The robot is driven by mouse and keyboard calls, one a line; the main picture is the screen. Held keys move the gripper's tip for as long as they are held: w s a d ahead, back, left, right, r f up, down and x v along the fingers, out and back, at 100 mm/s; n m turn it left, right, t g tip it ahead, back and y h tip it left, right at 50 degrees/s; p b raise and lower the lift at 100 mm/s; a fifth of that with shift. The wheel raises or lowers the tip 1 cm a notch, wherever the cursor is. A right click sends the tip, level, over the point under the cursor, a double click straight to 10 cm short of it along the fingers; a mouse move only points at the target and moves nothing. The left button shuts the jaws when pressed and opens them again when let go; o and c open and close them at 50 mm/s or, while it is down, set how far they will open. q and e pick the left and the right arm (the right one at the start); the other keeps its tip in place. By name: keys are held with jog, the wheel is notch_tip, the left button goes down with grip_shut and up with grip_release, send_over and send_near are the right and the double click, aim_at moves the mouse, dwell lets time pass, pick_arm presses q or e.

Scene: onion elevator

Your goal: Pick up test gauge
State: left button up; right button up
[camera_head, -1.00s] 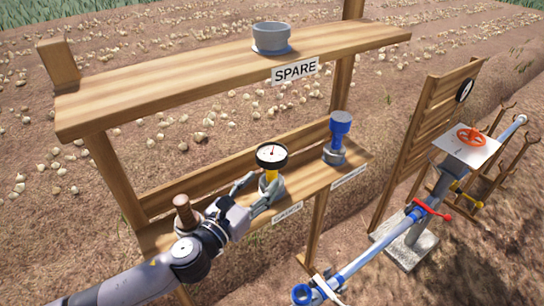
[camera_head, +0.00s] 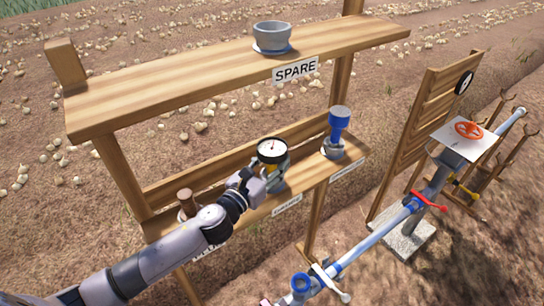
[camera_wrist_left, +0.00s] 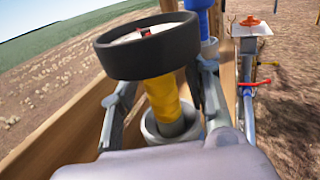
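The test gauge (camera_head: 271,150) has a round white dial in a black rim on a yellow stem. It stands upright in a grey cup on the lower shelf (camera_head: 305,178) of the wooden stand. My left gripper (camera_head: 272,178) reaches in from the left at the gauge's stem. In the left wrist view, the gauge (camera_wrist_left: 150,45) is close, and its yellow stem sits in the grey cup (camera_wrist_left: 168,130). My left gripper's fingers (camera_wrist_left: 165,100) are open on both sides of the stem, with a visible gap at the left finger. My right gripper is out of view.
A blue-topped tool (camera_head: 339,125) stands right of the gauge, and a brown-handled tool (camera_head: 186,200) stands left. A pipe (camera_head: 370,242) with valves runs at the right.

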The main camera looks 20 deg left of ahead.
pick_arm(q)
grip_shut()
dwell(0.3)
dwell(0.3)
